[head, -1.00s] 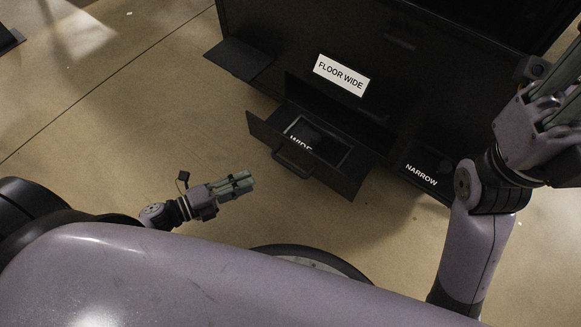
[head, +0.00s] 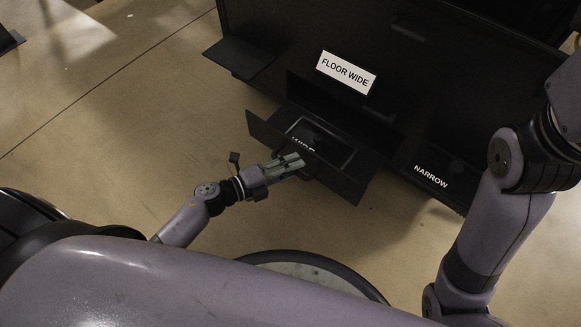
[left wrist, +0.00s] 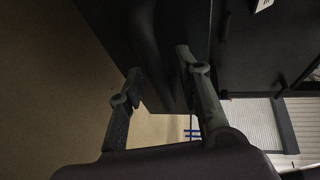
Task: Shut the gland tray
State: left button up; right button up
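An open black tray (head: 345,184), with a "WIDE" label partly visible inside it, sticks out from the dark cabinet below a "FLOOR WIDE" sign (head: 346,72). My left gripper (head: 297,162) is at the middle of the tray's front panel and hides the handle there. In the left wrist view the two fingers of my left gripper (left wrist: 158,64) stand apart, with a dark surface beyond them. I cannot tell whether they touch the tray or handle. My right arm comes in at the right edge, and its gripper is out of the picture.
The dark cabinet (head: 290,45) fills the upper middle. A dark flat panel (head: 240,58) juts out at its left. A "NARROW" label (head: 431,176) is on the cabinet's right. The tan floor (head: 130,120) left of the tray is clear.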

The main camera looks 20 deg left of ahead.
pick_arm(q)
jog(key=shift+c, duration=0.4)
grip_shut()
dwell(0.4)
